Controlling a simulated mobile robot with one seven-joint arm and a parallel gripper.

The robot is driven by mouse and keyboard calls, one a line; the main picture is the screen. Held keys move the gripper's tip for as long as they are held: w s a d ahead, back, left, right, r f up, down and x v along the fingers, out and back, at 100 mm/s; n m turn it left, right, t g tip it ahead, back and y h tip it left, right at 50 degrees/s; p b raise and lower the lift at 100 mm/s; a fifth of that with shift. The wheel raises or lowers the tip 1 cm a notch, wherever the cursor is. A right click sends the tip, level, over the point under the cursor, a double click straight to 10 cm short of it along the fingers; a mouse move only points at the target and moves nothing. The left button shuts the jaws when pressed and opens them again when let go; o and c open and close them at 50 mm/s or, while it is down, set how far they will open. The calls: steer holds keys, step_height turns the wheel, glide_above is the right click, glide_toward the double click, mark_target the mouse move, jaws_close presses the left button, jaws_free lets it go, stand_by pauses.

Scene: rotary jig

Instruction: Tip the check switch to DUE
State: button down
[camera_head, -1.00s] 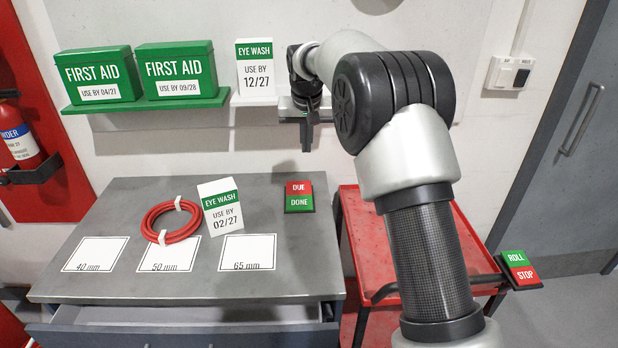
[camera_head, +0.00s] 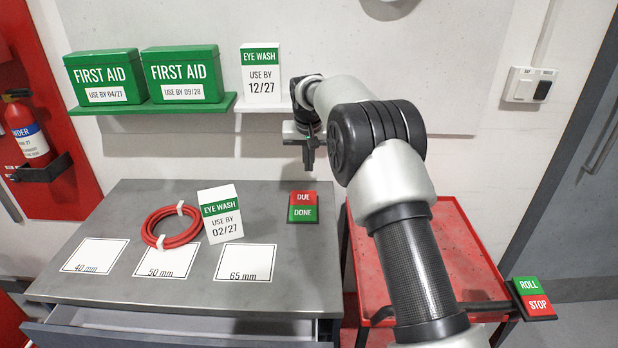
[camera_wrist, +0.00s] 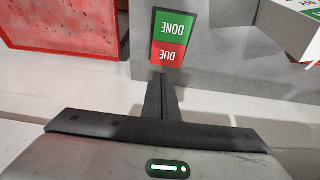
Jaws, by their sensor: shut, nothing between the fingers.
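The check switch (camera_head: 302,206) lies at the back right of the grey bench top, with a red DUE half at the back and a green DONE half at the front. It also shows in the wrist view (camera_wrist: 171,38), upside down, with the DUE half nearer my fingers. Which half is pressed down I cannot tell. My gripper (camera_head: 309,160) is above and behind the switch in the head view, pointing down. In the wrist view my gripper (camera_wrist: 161,82) is shut and empty, its tips close to the DUE end in the picture; contact is not clear.
A red coil (camera_head: 172,228) and an eye wash box (camera_head: 221,214) stand on the bench left of the switch. A shelf (camera_head: 160,108) with first aid boxes is on the wall. A red cart (camera_head: 440,245) with a ROLL/STOP switch (camera_head: 534,297) stands to the right.

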mark_target(309, 196)
steer(key=x, duration=1.3)
steer(key=shift+s+f, duration=0.2)
steer(key=shift+s, duration=0.1)
steer(key=shift+b+x, duration=0.8)
steer(key=shift+x, duration=0.1)
steer(key=shift+w+f, duration=0.2)
steer(key=shift+w, duration=0.15)
steer(key=shift+f, duration=0.1)
steer(key=v, duration=1.8)
steer(key=shift+p, duration=0.3)
